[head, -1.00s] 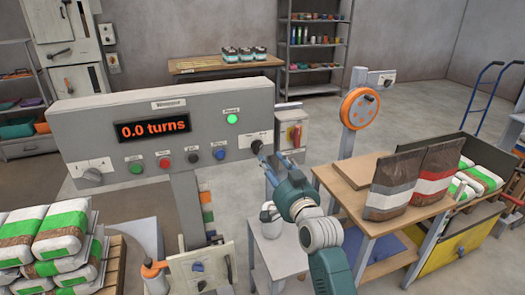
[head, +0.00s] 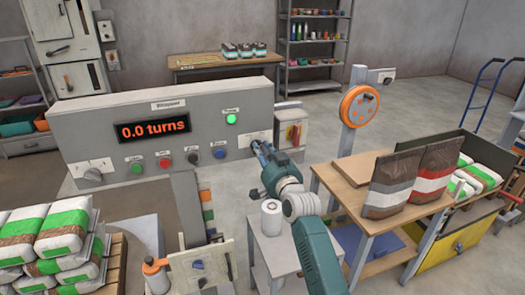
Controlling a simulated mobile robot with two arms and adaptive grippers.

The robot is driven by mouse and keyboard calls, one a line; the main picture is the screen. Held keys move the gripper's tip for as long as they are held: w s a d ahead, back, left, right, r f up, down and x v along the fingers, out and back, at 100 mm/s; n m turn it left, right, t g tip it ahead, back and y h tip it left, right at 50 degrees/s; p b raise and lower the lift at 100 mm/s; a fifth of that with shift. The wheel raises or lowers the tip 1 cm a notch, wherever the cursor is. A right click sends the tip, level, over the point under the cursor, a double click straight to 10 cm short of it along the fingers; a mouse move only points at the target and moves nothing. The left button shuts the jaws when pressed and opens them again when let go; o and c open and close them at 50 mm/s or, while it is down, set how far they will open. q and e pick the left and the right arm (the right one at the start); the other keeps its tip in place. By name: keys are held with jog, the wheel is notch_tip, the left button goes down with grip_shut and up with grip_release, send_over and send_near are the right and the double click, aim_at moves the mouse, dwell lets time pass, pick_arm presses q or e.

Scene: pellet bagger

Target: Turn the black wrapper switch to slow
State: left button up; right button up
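My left gripper is not in view.
The panel's display (head: 153,128) reads 0.0 turns. A green lamp (head: 231,118) and a row of buttons sit beside the switch. A box with a red switch (head: 293,133) stands just right of the panel. A wooden table (head: 345,190) with bags stands further right.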

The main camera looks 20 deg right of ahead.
grip_shut()
jog(key=shift+n, duration=0.3)
jog(key=shift+r+n+p, duration=0.1)
jog(key=shift+n+p, duration=0.25)
jog(key=shift+n, duration=0.25)
jog(key=n+p, duration=0.1)
jog(key=n, duration=0.2)
jog(key=shift+a+r+n, duration=0.1)
jog(key=shift+n, duration=0.2)
jog(key=shift+a+n+p, duration=0.15)
jog(key=shift+n+p, duration=0.15)
jog(key=shift+n, duration=1.35)
jog(key=shift+a+n+p, duration=0.1)
jog(key=shift+n+p, duration=0.2)
jog(key=shift+n, duration=1.35)
